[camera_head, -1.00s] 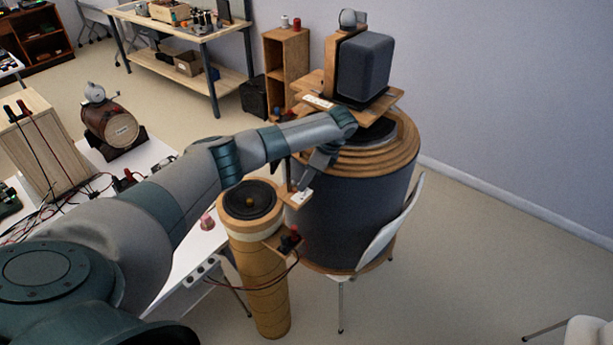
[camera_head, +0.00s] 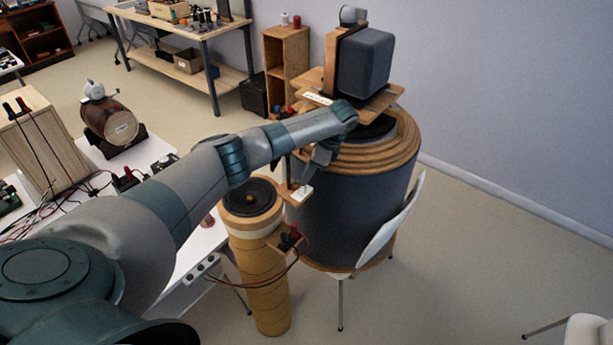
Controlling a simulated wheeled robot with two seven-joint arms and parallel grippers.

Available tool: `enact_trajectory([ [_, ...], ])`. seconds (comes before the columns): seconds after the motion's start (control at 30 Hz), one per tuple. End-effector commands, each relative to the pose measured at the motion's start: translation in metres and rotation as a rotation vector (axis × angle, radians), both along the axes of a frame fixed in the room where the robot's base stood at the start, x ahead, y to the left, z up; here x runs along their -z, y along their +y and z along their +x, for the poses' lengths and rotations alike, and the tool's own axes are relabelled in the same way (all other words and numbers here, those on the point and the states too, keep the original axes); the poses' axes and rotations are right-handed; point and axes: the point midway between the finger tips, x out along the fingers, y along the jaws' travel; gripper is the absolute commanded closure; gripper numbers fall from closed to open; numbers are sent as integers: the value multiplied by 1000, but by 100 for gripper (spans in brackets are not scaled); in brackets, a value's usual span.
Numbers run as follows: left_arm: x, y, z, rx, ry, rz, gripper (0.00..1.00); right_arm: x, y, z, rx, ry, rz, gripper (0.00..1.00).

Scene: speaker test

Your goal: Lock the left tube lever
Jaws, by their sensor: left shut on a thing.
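The tan tube (camera_head: 258,285) stands upright in the middle, with a black speaker cone (camera_head: 250,197) in its top. A small wooden bracket with a white plate (camera_head: 300,194) sits at the tube's upper right. My left arm reaches over from the left, and its wrist bends down so that my left gripper (camera_head: 303,186) is at this bracket. The gripper is shut on what seems to be the tube lever. The lever is mostly hidden by the fingers and too small to make out, so its angle cannot be told. My right gripper is not in view.
A wide dark drum with wooden rings (camera_head: 345,225) stands close behind the tube, with a dark box speaker (camera_head: 365,62) above it. A white chair (camera_head: 385,235) is at its right. A white table (camera_head: 190,255) lies under my arm. Open floor is at right.

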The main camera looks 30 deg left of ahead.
Motion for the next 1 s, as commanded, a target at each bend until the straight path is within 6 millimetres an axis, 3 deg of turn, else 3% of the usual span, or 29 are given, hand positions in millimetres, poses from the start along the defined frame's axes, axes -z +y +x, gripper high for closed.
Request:
enact_trajectory([
  [0.37,4,5,13,-289,-1,-3,100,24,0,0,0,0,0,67],
  [1.0,6,22,26,-721,-2,-1,100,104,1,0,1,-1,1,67],
])
